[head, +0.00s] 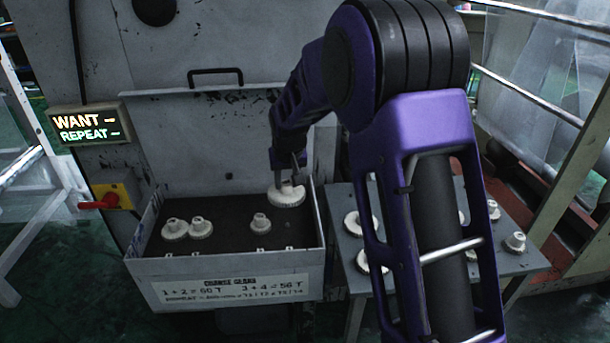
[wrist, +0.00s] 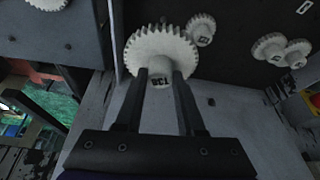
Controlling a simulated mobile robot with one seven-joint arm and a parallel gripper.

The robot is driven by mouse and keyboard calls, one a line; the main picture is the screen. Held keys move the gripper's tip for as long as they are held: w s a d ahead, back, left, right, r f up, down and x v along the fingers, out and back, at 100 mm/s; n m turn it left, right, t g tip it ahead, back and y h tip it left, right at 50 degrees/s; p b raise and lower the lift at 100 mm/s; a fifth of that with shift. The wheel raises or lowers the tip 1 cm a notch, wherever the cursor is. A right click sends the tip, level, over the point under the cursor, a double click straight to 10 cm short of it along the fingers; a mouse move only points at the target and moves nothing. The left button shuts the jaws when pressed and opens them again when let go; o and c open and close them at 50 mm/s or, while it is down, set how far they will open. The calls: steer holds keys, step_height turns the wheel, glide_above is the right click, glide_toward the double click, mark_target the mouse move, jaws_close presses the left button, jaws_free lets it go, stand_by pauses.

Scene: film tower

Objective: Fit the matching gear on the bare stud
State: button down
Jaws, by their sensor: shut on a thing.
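My gripper (head: 287,178) is shut on the hub of a large white gear (head: 286,195) and holds it over the back right of the grey change-gear box (head: 235,268). In the wrist view, the fingertips (wrist: 161,80) grip the hub of this toothed gear (wrist: 160,45); the hub mark is too small to read surely. Two meshed-looking gears (head: 175,229) (head: 200,228) sit at the left in the box. A smaller gear (head: 260,224) sits right of centre, and it also shows in the wrist view (wrist: 201,30). I cannot make out a bare stud.
A grey side table (head: 515,260) at the right bears several loose gears, partly hidden by my arm. The box's raised wall (wrist: 114,35) is close to the held gear. A lit sign (head: 85,125) reads WANT and REPEAT. A red switch (head: 98,202) is at the left.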

steer(key=shift+s+a+f, duration=0.1)
steer(key=shift+f, duration=0.05)
step_height(320, 180, down, 8)
steer(key=b, duration=0.5)
steer(key=shift+r, duration=0.2)
steer(key=shift+f, duration=0.6)
steer(key=shift+f, duration=0.9)
steer(key=shift+c, duration=2.2)
jaws_free()
steer(key=shift+r, duration=0.1)
